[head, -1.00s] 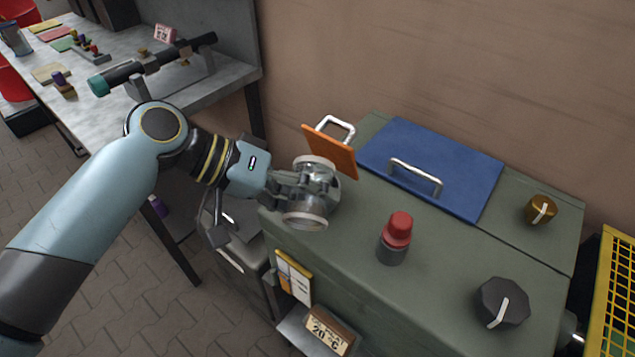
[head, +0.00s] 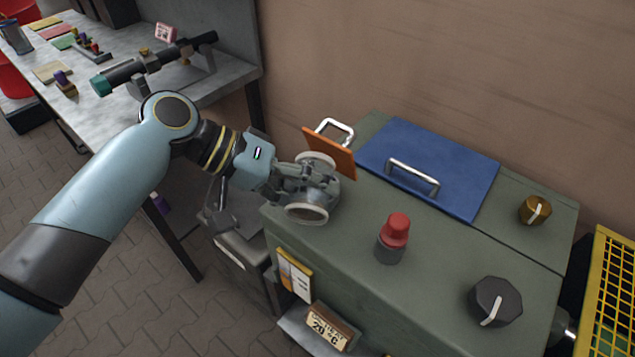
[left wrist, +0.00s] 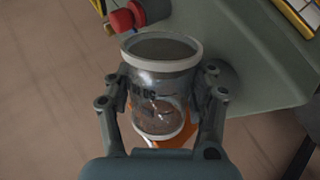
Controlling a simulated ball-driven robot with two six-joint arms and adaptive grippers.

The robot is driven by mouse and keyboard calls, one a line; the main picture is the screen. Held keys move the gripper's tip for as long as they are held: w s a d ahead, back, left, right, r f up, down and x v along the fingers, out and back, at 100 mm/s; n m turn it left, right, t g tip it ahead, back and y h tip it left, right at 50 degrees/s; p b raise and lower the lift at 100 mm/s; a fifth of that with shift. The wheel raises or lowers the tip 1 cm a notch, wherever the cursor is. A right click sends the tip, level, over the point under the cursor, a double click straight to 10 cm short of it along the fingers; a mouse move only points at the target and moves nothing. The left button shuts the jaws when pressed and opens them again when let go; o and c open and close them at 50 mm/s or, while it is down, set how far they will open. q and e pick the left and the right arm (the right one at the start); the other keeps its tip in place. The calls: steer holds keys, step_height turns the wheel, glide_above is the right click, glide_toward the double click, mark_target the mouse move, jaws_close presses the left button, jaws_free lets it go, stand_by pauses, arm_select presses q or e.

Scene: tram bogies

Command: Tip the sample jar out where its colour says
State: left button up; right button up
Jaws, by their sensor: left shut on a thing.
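The sample jar (left wrist: 160,90) is clear glass with pale rims, dark lettering I cannot read and a brownish tint low down. In the head view its pale rim (head: 307,213) shows beside my left gripper (head: 314,187), which is shut around the jar's middle. The jar is tilted well over, above the left end of the green cabinet (head: 345,235). In the left wrist view my left gripper (left wrist: 162,92) has a finger on each side of the glass. An orange lid (head: 330,152) with a metal handle stands raised behind the jar. A blue lid (head: 440,160) lies flat. My right gripper is out of view.
A red button (head: 394,230), a dark knob (head: 495,300) and a brass knob (head: 535,210) stand up from the cabinet top. A yellow mesh crate (head: 612,290) is at the right. A cluttered grey workbench (head: 215,85) stands at the back left.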

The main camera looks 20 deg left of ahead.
arm_select(q)
steer(key=shift+w+r+g+p, duration=0.2)
steer(key=shift+w+g+p, duration=0.05)
steer(key=shift+g+p, duration=0.1)
steer(key=shift+w+f+n+g+p, duration=0.2)
steer(key=shift+f+n+g+p, duration=0.15)
steer(key=shift+n+g+p, duration=0.15)
stand_by(0.9)
